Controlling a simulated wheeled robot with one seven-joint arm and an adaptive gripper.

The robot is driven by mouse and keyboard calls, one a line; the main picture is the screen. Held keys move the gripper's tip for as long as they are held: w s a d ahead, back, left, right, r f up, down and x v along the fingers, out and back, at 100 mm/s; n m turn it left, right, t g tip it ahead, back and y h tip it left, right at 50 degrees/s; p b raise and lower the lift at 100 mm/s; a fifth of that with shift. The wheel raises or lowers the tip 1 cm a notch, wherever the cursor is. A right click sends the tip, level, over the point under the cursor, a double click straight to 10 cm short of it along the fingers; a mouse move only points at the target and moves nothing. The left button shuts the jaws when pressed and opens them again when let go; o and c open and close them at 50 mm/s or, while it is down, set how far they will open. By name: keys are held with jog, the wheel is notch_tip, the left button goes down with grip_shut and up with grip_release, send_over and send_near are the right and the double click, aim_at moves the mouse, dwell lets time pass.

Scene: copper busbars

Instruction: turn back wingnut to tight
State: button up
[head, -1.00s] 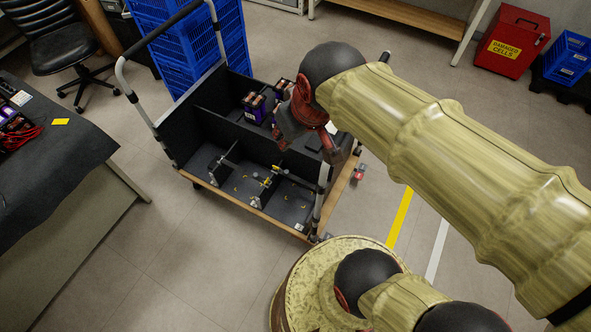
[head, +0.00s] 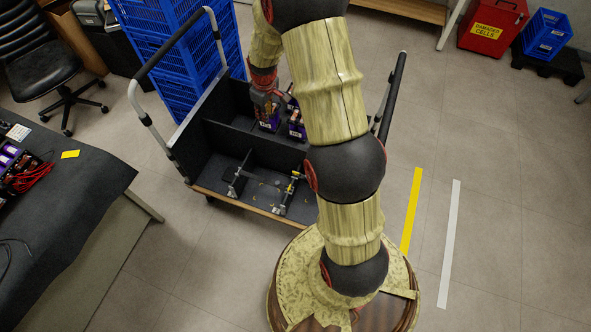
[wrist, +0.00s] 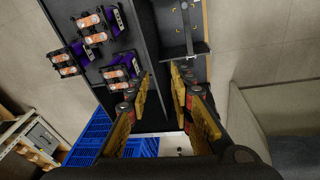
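I cannot make out a wingnut for certain in either view. Purple battery modules with copper-coloured tops (head: 297,124) stand in the rear part of the black cart (head: 225,137); several show at the upper left of the wrist view (wrist: 92,28). Metal bar fixtures (head: 240,174) stand in the cart's front part, one with a yellow piece (head: 293,181). Small brass-coloured parts lie on the floor there, too small to identify. My gripper (head: 265,101) is over the rear part, beside the modules. In the wrist view its fingers (wrist: 161,82) are apart with nothing between them.
The cart has dark dividers and upright handles (head: 150,110). Blue crates (head: 180,50) stand behind it. A dark-topped workbench (head: 85,185) is at the left. A red box (head: 492,25) is at the far right. Floor right of the cart is clear.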

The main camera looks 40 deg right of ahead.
jog(key=s+d+f+n+g+p, duration=0.1)
jog(key=d+f, duration=0.2)
jog(key=f, duration=0.6)
jog(key=d+f, duration=0.3)
jog(key=f, duration=0.6)
jog(key=n+g+p, duration=0.1)
send_over(296, 173)
jog(key=shift+y, duration=0.3)
jog(key=f, duration=1.5)
jog(key=shift+w+d+f, duration=0.1)
jog(key=shift+w+f, duration=0.1)
jog(key=shift+f, duration=0.1)
notch_tip(296, 173, down, 7)
jog(key=shift+s+r+b, duration=0.1)
jog(key=shift+b, duration=0.6)
jog(key=shift+f, duration=0.55)
jog(key=shift+c, duration=1)
jog(key=c, duration=0.4)
